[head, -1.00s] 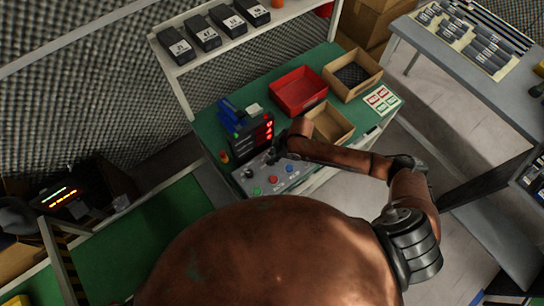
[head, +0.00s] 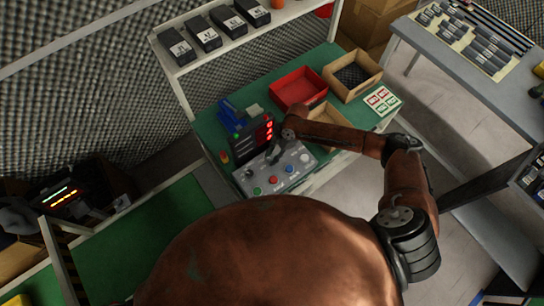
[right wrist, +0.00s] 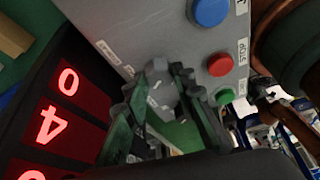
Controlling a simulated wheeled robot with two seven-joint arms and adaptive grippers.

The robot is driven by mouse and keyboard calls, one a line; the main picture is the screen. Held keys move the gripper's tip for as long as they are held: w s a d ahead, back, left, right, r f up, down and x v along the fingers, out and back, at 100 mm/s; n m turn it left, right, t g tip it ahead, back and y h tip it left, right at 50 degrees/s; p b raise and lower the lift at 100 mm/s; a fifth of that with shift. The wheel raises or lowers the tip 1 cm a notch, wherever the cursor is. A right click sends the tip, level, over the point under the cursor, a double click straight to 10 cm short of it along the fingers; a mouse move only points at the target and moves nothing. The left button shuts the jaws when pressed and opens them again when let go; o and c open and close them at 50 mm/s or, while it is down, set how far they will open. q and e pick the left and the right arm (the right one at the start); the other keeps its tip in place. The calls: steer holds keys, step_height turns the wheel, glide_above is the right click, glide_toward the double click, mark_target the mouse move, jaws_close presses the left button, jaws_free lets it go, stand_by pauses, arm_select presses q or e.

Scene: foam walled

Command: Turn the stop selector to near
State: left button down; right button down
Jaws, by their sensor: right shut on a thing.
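The grey control panel (head: 258,188) stands on the green bench, with red, blue and green buttons on its top. My right gripper (head: 275,157) is over its back part, beside the display. In the right wrist view, the right gripper's fingers (right wrist: 163,112) are shut on the grey stop selector (right wrist: 157,84), one finger on each side. The fingers hide part of the selector, and I cannot read its setting. My left gripper is out of view.
A dark display (head: 250,140) with red digits stands right behind the panel. The blue (right wrist: 210,12), red (right wrist: 220,64) and green (right wrist: 224,96) buttons lie close to the right gripper. A red bin (head: 298,88) and cardboard trays (head: 372,88) stand farther along the bench.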

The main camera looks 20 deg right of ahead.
steer(key=shift+n+g, duration=0.3)
steer(key=shift+n, duration=0.6)
steer(key=shift+b, duration=0.3)
steer(key=c, duration=1.6)
jaws_free()
steer(key=v, duration=1.2)
steer(key=shift+w+a, duration=0.15)
steer(key=shift+a, duration=0.05)
